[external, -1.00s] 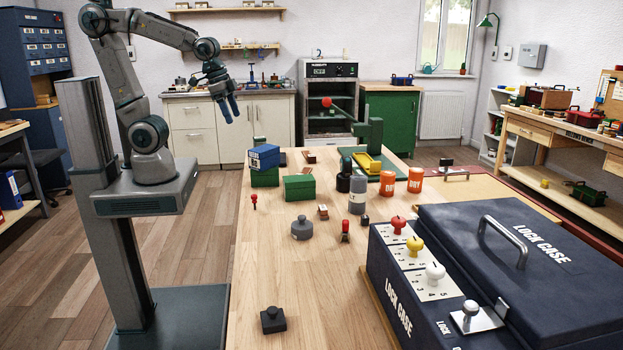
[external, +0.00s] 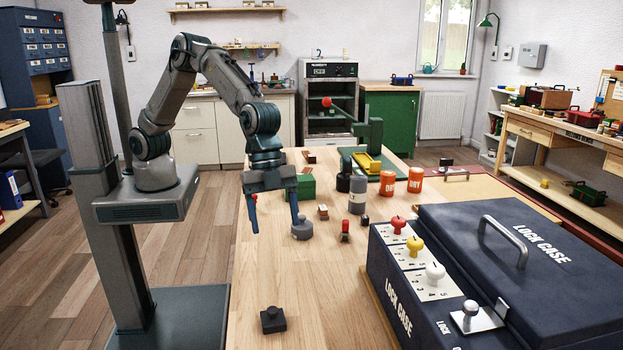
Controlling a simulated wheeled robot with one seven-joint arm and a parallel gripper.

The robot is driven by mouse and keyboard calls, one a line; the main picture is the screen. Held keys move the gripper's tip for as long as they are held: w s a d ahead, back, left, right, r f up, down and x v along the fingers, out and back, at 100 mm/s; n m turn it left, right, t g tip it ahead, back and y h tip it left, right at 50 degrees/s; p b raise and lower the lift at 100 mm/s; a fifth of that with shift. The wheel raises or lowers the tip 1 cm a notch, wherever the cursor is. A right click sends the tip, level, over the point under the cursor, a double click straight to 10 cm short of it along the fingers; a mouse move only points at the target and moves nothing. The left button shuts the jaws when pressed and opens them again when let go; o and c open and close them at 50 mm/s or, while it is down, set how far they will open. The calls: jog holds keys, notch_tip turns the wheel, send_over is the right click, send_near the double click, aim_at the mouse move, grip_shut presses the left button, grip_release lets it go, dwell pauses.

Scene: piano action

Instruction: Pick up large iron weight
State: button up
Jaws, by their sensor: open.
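A round grey weight with a knob on top (external: 303,231) stands on the wooden table. A dark square weight with a knob (external: 273,321) stands nearer the front edge. I cannot tell for sure which one is the large iron weight. My gripper (external: 274,215) points down over the table's left part, with its blue fingers wide apart and nothing between them. Its right fingertip overlaps the upper left of the round grey weight in the picture; I cannot tell whether they touch. The dark square weight is clear of my gripper and fully visible.
A red-handled stamp (external: 345,232) and a grey cylinder (external: 357,196) stand right of the round weight. A green box (external: 307,186) is behind my gripper. The big blue lock case (external: 540,235) fills the front right. The table's front left is mostly clear.

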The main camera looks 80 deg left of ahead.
jog(key=m, duration=0.1)
send_near(272, 307)
jog(key=shift+g, duration=0.3)
jog(key=f, duration=0.2)
jog(key=f+p, duration=0.1)
jog(key=w+f, duration=0.1)
jog(key=f, duration=0.1)
jog(key=shift+d+f, duration=0.3)
jog(key=shift+s+d+f+p, duration=0.15)
jog(key=shift+d+f+p, duration=0.3)
jog(key=shift+f+p, duration=0.15)
jog(key=shift+h, duration=0.3)
jog(key=shift+d+p+x, duration=0.25)
jog(key=shift+p+x, duration=0.35)
jog(key=shift+x, duration=1.4)
jog(key=shift+r, duration=0.15)
jog(key=c, duration=1.3)
jog(key=shift+c, duration=0.2)
